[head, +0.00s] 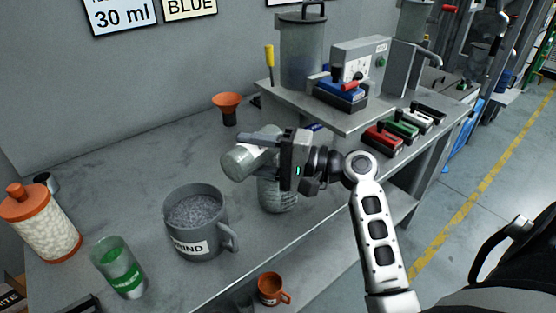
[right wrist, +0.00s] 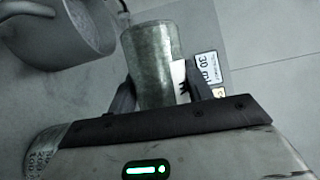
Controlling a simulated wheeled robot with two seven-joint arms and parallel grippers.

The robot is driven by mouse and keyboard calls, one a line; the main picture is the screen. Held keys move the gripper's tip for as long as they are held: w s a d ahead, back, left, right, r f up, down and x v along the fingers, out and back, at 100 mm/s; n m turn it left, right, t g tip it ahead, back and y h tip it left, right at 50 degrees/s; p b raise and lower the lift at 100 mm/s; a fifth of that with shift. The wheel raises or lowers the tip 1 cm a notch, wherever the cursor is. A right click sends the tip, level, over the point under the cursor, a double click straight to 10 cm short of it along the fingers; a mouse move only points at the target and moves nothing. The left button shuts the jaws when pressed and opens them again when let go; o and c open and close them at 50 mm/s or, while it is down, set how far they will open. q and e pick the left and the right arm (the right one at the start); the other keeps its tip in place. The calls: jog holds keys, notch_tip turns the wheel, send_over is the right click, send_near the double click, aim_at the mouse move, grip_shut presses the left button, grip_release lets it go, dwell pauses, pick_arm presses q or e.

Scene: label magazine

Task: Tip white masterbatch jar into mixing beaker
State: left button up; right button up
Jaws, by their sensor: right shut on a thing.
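My right gripper (head: 268,155) is shut on a grey-green translucent jar, apparently the white masterbatch jar (head: 240,163). The jar lies tipped nearly sideways, one round end pointing left; I cannot tell whether anything is leaving it. In the right wrist view the jar (right wrist: 153,65) sits between the fingers (right wrist: 165,95), with part of a white label showing. A clear graduated beaker (head: 278,196), apparently the mixing beaker, stands upright on the bench below the gripper. Its upper part is hidden by the gripper and jar. Its markings show at the lower left of the wrist view (right wrist: 42,165).
A grey mug of grey granules (head: 193,243) stands left of the beaker. A green jar (head: 118,268) and an orange-lidded jar of white pellets (head: 42,228) stand further left. An orange funnel (head: 228,105) is behind. A raised shelf (head: 350,122) with equipment is at right.

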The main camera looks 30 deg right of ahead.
jog(key=shift+d+f+m, duration=0.15)
jog(key=shift+d+m, duration=0.05)
jog(key=shift+m, duration=0.5)
dwell(0.8)
dwell(0.8)
